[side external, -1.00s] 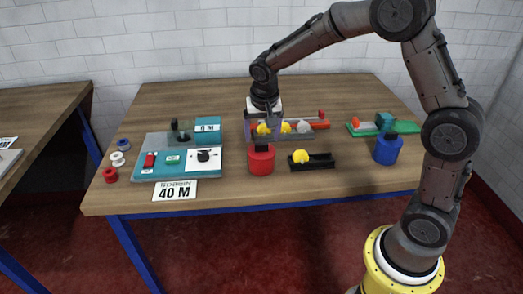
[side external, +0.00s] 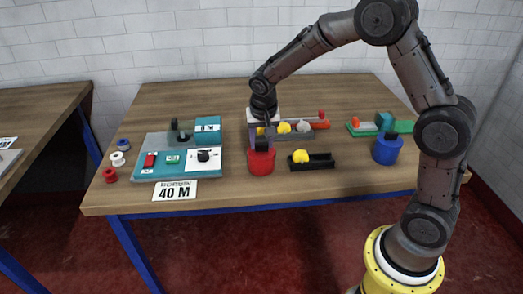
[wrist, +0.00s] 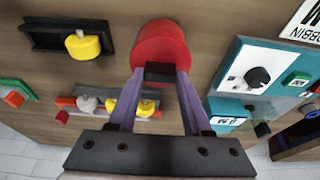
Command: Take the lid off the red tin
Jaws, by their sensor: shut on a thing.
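The red tin (side external: 261,164) stands upright near the front middle of the table, and it also shows at the top of the wrist view (wrist: 160,42). Its lid carries a black block-shaped handle (wrist: 160,73). My gripper (side external: 261,146) points down over the tin with its two purple fingers on either side of the handle, shut on it. In the wrist view my gripper (wrist: 160,76) has the handle between its fingertips. The lid appears seated on the tin; I see no gap, though the fingers hide part of the seam.
A black tray with a yellow piece (side external: 300,157) lies right of the tin. A grey rack (side external: 295,135) with yellow and white pieces is behind. A blue tin (side external: 387,149) stands farther right. A teal board (side external: 150,165) lies left, with spools (side external: 117,158) beyond it.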

